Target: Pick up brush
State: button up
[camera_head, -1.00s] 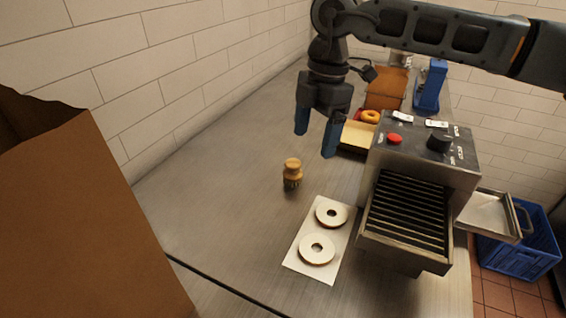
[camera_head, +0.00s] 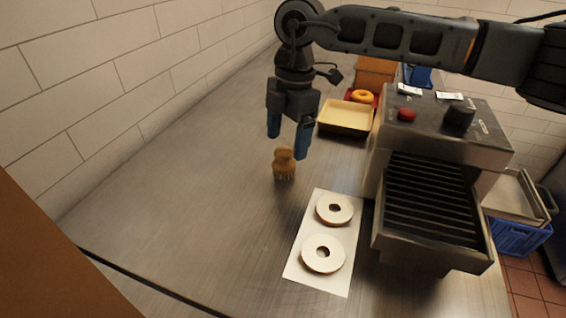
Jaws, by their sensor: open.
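The brush (camera_head: 284,164) stands upright on the steel counter, with a rounded tan wooden handle on top and bristles at the bottom. My gripper (camera_head: 288,147) points down with its two blue fingers apart. The fingertips are close to the top of the brush in the picture, one to the left and one to the right of it. The gap between the jaws looks empty. I cannot tell the exact height or depth of the fingers relative to the handle.
Two cut bagel halves (camera_head: 323,253) lie on a white sheet (camera_head: 319,284) in front. A conveyor toaster (camera_head: 432,215) stands to the right. A yellow tray (camera_head: 345,117) and a bagel (camera_head: 362,96) are behind. The steel counter (camera_head: 180,190) is clear on the left.

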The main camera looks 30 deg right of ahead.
aim_at(285, 151)
jog(key=f, duration=0.3)
jog(key=a+f+p, duration=0.1)
jog(key=f, duration=0.1)
jog(key=shift+s, duration=0.2)
jog(key=shift+c, duration=0.3)
jog(key=c, duration=1.2)
jog(key=shift+r, duration=0.1)
jog(key=shift+d+r, duration=0.1)
notch_tip(285, 151, up, 4)
jog(key=shift+d+r+b, duration=0.1)
jog(key=shift+b, duration=0.4)
jog(key=d+r, duration=0.2)
jog(key=d, duration=0.1)
jog(key=s+d+r+b, duration=0.1)
jog(key=d+r, duration=0.1)
jog(key=d, duration=0.2)
jog(key=s+d+r, duration=0.1)
jog(key=d+r, duration=0.1)
jog(key=d, duration=0.2)
jog(key=shift+s+d+r+b, duration=0.1)
jog(key=shift+s+r+b, duration=0.1)
jog(key=shift+r+b, duration=0.1)
